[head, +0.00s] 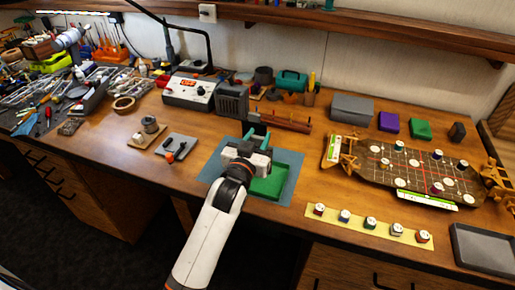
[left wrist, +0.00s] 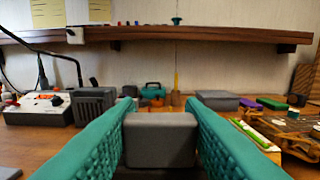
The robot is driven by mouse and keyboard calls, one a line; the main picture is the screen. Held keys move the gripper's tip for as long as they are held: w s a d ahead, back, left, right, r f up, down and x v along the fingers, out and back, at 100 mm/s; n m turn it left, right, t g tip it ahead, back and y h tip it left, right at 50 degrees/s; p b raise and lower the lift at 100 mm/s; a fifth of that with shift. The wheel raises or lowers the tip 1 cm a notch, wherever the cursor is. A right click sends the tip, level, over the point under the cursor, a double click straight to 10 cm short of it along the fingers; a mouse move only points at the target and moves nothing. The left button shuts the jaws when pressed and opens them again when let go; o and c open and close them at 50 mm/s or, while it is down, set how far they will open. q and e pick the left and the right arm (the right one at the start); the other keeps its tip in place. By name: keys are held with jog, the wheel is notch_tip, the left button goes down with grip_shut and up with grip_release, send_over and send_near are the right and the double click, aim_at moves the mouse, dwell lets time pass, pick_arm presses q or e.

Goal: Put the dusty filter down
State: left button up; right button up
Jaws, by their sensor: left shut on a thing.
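My left gripper (head: 257,135) is above the back part of a blue-grey mat (head: 290,165), behind a green tray (head: 268,185). In the left wrist view its two teal fingers stand on either side of a plain dark grey block (left wrist: 160,138), which I take to be the dusty filter. The gripper is shut on this block. In the head view the block is mostly hidden by the gripper, and I cannot tell whether it touches the mat. My right gripper is not in view.
A dark tray (head: 484,250) is at the right edge. A white control box (head: 188,92) and grey vented box (head: 232,100) stand behind left.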

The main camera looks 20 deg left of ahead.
aim_at(257, 146)
pick_arm(q)
notch_tip(257, 146, down, 3)
jog(key=shift+f, duration=0.1)
jog(key=shift+f, duration=0.1)
jog(key=o, duration=1)
jog(key=shift+c, duration=0.2)
jog(key=shift+s+r, duration=0.1)
jog(key=shift+r, duration=0.1)
jog(key=s+b, duration=0.2)
jog(key=s, duration=1)
jog(key=shift+a, duration=0.2)
